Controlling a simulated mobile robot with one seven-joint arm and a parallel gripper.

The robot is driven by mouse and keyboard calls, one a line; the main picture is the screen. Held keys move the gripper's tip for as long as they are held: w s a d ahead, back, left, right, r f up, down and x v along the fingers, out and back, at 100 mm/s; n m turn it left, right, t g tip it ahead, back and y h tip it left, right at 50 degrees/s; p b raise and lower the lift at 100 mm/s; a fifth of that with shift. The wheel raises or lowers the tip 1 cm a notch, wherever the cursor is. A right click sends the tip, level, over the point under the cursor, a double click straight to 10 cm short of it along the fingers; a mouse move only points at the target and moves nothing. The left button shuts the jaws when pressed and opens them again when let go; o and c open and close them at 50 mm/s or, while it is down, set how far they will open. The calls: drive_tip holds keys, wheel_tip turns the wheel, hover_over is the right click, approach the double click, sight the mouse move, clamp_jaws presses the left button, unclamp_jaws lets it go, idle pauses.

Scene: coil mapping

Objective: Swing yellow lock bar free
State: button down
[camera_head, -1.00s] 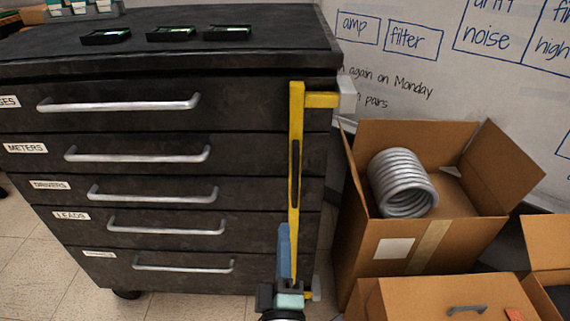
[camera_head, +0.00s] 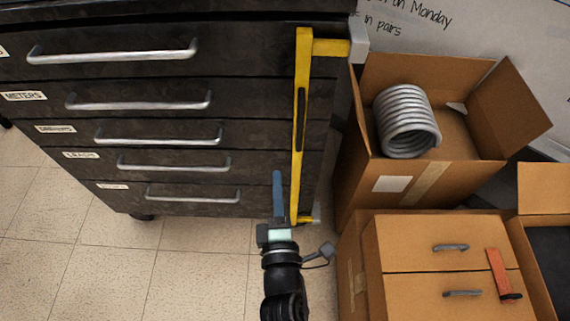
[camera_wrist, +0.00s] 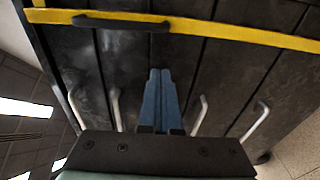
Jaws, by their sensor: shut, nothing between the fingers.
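The yellow lock bar (camera_head: 299,130) stands upright across the right side of the dark drawer cabinet's front. Its top arm reaches right to a grey bracket (camera_head: 358,36), and its foot meets a small bracket low on the right. A black grip strip lies along its middle. My gripper (camera_head: 277,175) is shut and empty, its blue fingers just left of the bar's lower part in the head view. In the wrist view, the bar (camera_wrist: 230,33) runs across the top, beyond the closed blue fingertips (camera_wrist: 160,72); a gap shows between them.
The dark cabinet (camera_head: 250,60) has several drawers with silver handles, all closed. To the right stand an open cardboard box (camera_head: 350,185) holding a metal coil (camera_head: 405,120), and a lower closed box (camera_head: 400,245) with dark handles and an orange-red item. Tiled floor is clear at the left.

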drive_tip(key=w, duration=0.9)
drive_tip(key=shift+w+a+r, duration=0.15)
drive_tip(key=shift+w+a, duration=0.2)
drive_tip(key=shift+s+d+p, duration=0.65)
drive_tip(key=shift+d+p, duration=0.1)
drive_tip(key=shift+d, duration=0.05)
drive_tip(key=shift+s+d+p, duration=0.6)
drive_tip(key=shift+d+p, duration=0.1)
drive_tip(key=shift+d, duration=0.1)
drive_tip(key=shift+s, duration=0.1)
